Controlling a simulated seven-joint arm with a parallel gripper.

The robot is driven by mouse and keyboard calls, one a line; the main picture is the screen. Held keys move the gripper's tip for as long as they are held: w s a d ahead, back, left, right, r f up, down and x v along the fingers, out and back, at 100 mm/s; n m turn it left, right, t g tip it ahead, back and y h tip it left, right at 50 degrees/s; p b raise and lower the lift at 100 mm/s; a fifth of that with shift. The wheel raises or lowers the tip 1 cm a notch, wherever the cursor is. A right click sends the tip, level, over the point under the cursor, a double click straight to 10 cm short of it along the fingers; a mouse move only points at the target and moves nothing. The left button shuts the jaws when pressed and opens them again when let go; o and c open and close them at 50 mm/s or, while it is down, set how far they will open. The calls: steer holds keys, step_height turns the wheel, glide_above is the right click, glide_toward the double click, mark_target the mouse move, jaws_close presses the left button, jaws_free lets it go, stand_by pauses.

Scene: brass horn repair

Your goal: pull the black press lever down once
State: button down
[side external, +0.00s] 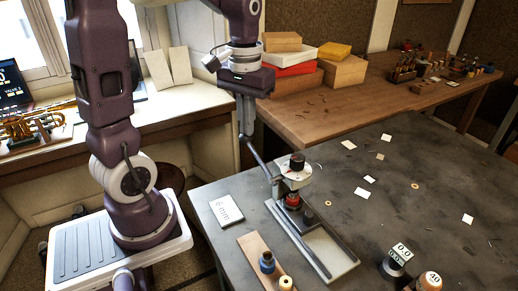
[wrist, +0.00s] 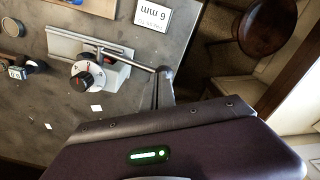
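The press (side external: 293,180) stands on the dark bench, with a round black-and-white dial on top. Its lever (side external: 262,160) slopes up and left from the press head to my gripper (side external: 246,130). The lever looks grey in this light. In the wrist view the lever (wrist: 130,62) runs from beside the dial (wrist: 86,76) to the fingertips of my gripper (wrist: 164,74). The fingertips are at the lever's free end and seem to touch it. The fingers overlap in both views, so I cannot tell whether they are shut around the lever.
A "6 mm" card (side external: 226,209) lies left of the press base. A wooden strip (side external: 262,252) with small bottles is in front, and labelled cylinders (side external: 396,260) stand front right. White paper pieces (side external: 363,194) lie on the otherwise mostly clear bench to the right.

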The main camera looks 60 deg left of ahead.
mark_target(245, 139)
steer(key=shift+f, duration=0.15)
steer(key=shift+a+f, duration=0.1)
steer(key=shift+f, duration=0.4)
steer(key=shift+a+f, duration=0.1)
steer(key=shift+f, duration=0.45)
stand_by(0.5)
steer(key=shift+a+f, duration=0.1)
steer(key=shift+f, duration=0.65)
stand_by(0.5)
steer(key=shift+f, duration=0.35)
stand_by(0.5)
